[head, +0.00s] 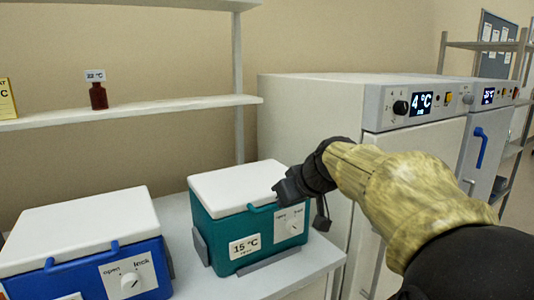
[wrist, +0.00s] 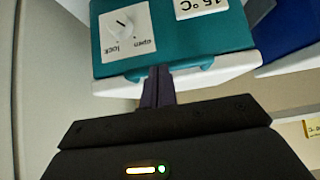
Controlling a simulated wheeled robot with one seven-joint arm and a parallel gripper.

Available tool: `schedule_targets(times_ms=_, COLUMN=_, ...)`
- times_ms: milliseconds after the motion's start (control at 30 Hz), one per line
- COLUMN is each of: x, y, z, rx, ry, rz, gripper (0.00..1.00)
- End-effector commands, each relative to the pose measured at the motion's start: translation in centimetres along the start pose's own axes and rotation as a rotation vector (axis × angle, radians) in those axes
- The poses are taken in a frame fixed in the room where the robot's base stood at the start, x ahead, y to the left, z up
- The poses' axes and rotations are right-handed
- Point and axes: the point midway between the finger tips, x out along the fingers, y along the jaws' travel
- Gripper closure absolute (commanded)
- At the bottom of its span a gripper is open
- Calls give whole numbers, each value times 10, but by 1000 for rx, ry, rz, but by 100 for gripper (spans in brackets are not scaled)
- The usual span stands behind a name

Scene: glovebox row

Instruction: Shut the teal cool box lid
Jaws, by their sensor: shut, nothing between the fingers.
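The teal cool box (head: 224,234) stands on the bench in the middle of the head view. Its white lid (head: 230,186) lies flat on the body, with no clear gap visible. The box front carries a 15 °C label (head: 244,246) and an open/lock dial (head: 293,227). In the wrist view the box appears upside down, with its dial (wrist: 122,26) and white lid edge (wrist: 222,72). My gripper (wrist: 157,74) is shut and empty, its fingertips at the teal handle on the lid's front edge. Whether they touch it is unclear. My gripper covers the lid's right front corner in the head view.
A blue cool box (head: 82,248) with a white lid stands to the left. Grey brackets flank the teal box. A white 4 °C cabinet (head: 310,110) stands close on the right. A shelf (head: 150,108) with a brown bottle (head: 98,96) runs above.

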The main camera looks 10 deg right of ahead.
Motion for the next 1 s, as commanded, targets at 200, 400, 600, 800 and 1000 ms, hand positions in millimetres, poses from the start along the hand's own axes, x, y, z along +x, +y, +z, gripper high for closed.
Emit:
schedule_targets(times_ms=200, x=-23, y=-2, z=-27, rx=-1, ry=12, rz=1, gripper=100)
schedule_targets(times_ms=400, x=-42, y=-1, z=-4, rx=1, ry=20, rz=6, gripper=100)
schedule_targets(times_ms=600, x=-66, y=-1, z=26, rx=1, ry=23, rz=7, gripper=100)
schedule_targets(times_ms=800, x=-82, y=-1, z=47, rx=-1, ry=23, rz=6, gripper=100)
schedule_targets(times_ms=1000, x=-86, y=-1, z=51, rx=-1, ry=22, rz=6, gripper=100)
